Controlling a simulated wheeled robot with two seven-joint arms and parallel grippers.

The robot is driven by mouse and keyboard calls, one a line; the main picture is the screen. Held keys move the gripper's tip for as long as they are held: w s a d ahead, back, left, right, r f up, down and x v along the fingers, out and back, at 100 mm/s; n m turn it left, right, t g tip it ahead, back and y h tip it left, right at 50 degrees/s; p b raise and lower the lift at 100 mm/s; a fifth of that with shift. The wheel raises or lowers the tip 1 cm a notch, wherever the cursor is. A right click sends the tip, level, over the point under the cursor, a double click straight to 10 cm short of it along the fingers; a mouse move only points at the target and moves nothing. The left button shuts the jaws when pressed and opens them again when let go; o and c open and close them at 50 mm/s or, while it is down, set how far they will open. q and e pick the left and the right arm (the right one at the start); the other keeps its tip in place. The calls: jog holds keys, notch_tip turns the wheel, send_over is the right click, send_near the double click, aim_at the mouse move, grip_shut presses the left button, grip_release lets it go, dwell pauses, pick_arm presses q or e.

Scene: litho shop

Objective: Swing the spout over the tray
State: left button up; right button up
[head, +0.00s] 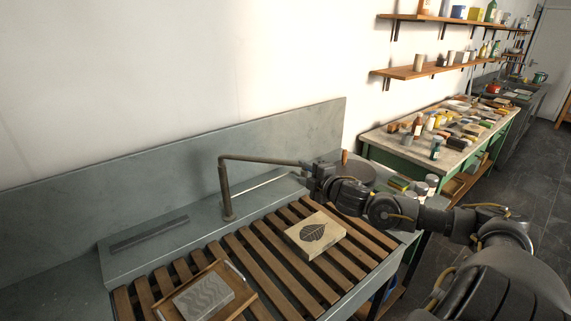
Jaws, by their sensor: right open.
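The spout (262,159) is a brown metal pipe that rises from the sink's back ledge and bends into a long horizontal arm pointing right. My right gripper (308,180) is open at the spout's far end; I cannot tell whether it touches the pipe. The gripper and wrist hide the spout's tip. The wooden tray (247,301) lies on the slats at the lower left, well left of the gripper, and is partly cut off by the frame's bottom edge. A grey stone (203,296) with a wavy pattern lies in it. My left gripper is out of view.
A pale stone block (316,235) with a dark leaf print lies on the wooden slats (262,262), below my right arm. A grey splashback (150,175) stands behind the sink. A cluttered green bench (372,155) and wall shelves (425,70) stand to the right.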

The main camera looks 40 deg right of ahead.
aim_at(288, 163)
jog(key=w+p, duration=0.1)
jog(key=w, duration=0.2)
jog(key=w+p, duration=0.1)
jog(key=w, duration=0.2)
jog(key=w+d+f+p, duration=0.1)
jog(key=w, duration=0.2)
jog(key=shift+w+f+p, duration=0.1)
jog(key=shift+w+p, duration=0.3)
jog(key=shift+w+f, duration=0.15)
jog(key=shift+w, duration=0.25)
grip_shut()
